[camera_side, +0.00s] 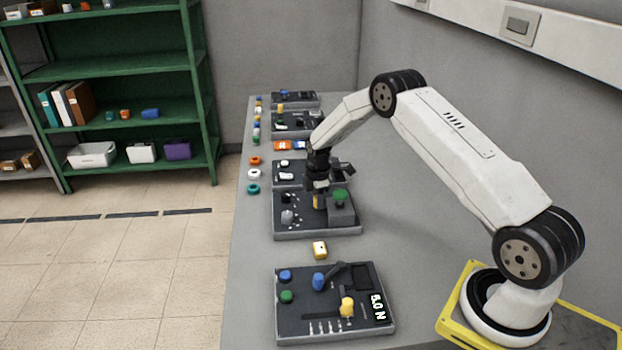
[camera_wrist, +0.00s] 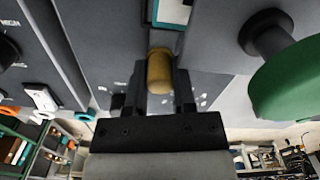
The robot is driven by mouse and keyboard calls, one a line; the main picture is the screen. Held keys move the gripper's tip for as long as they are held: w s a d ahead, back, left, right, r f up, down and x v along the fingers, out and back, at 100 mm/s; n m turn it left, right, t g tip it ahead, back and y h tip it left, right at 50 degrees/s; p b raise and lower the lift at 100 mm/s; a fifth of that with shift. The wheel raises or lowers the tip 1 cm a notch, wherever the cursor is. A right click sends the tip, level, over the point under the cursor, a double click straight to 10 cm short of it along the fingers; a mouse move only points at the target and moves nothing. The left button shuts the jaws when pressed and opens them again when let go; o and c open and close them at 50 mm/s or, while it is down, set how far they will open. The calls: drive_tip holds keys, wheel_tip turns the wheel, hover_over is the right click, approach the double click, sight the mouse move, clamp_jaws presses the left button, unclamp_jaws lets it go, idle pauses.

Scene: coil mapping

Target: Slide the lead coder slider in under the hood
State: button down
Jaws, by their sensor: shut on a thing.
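My gripper (camera_side: 318,187) reaches down over the middle board (camera_side: 320,234). In the wrist view my gripper (camera_wrist: 160,72) is shut on a yellow rounded knob (camera_wrist: 159,74), which I take to be the lead coder slider. The yellow knob (camera_side: 317,201) is partly hidden by the fingers in the side view. A grey raised block (camera_side: 342,213) with a green round button (camera_side: 340,195) stands just right of it. The green button (camera_wrist: 290,85) is large at right in the wrist view. I cannot tell which part is the hood, nor how far the slider is along its track.
A nearer board (camera_side: 300,328) carries coloured knobs and a display reading 5.0 N. Further boards (camera_side: 297,121) stand behind. Coloured rings (camera_side: 254,174) lie along the left bench edge. A green shelf (camera_side: 118,65) stands beyond.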

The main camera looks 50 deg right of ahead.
sight(319, 215)
drive_tip(key=shift+s+a, duration=1.25)
drive_tip(key=shift+a, duration=0.1)
drive_tip(key=c, duration=0.7)
unclamp_jaws()
drive_tip(key=shift+s, duration=0.1)
drive_tip(key=shift+r, duration=0.15)
drive_tip(key=shift+r, duration=3.8)
